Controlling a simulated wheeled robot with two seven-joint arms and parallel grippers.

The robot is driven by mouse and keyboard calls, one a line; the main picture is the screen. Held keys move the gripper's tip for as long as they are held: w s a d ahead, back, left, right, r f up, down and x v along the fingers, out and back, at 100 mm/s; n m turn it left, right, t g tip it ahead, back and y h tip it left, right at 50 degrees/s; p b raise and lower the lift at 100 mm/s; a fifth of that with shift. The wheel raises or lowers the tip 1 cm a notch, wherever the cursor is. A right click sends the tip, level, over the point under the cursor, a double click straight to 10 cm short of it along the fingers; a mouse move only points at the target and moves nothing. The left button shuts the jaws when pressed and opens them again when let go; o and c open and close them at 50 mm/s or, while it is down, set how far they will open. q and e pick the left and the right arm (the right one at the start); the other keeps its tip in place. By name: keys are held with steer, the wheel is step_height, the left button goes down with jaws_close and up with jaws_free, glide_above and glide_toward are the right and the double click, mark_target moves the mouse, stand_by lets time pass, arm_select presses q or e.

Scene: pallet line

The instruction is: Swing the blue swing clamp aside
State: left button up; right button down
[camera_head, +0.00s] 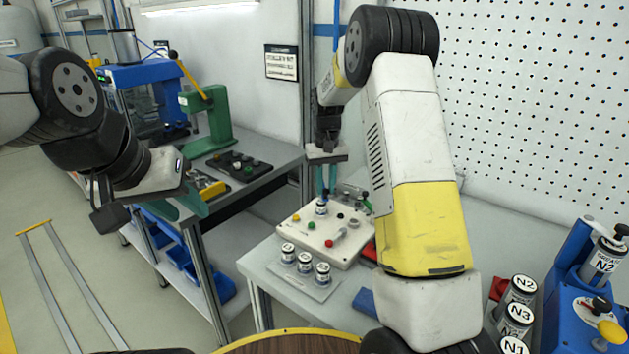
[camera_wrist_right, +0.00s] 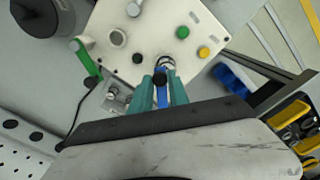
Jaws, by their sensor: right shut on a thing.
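The white fixture box (camera_head: 345,250) with several coloured knobs sits on the right-hand table; it also fills the top of the right wrist view (camera_wrist_right: 155,45). My right gripper (camera_head: 325,190) reaches down to its back edge. In the right wrist view, the teal fingers (camera_wrist_right: 161,92) are shut on the blue swing clamp (camera_wrist_right: 161,100), a narrow blue bar with a black knob. In the head view the clamp is mostly hidden by the fingers. My left gripper (camera_head: 185,206) hangs in the air at the left, far from the fixture; its finger gap is not clear.
Several white-topped canisters (camera_head: 305,262) stand on a plate before the box. More labelled canisters (camera_head: 520,290) and a blue device (camera_head: 570,300) are at the right. A green lever press (camera_head: 208,120) stands on the bench behind. A green-handled lever (camera_wrist_right: 88,62) is near the clamp.

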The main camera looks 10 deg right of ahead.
steer(key=w+d+n, duration=0.4)
steer(key=d+n, duration=0.4)
steer(key=n, duration=0.3)
steer(key=shift+d, duration=0.2)
steer(key=shift+w, duration=0.1)
stand_by(0.4)
steer(key=c, duration=1.3)
jaws_free()
steer(key=shift+o, duration=0.2)
step_height(320, 180, up, 8)
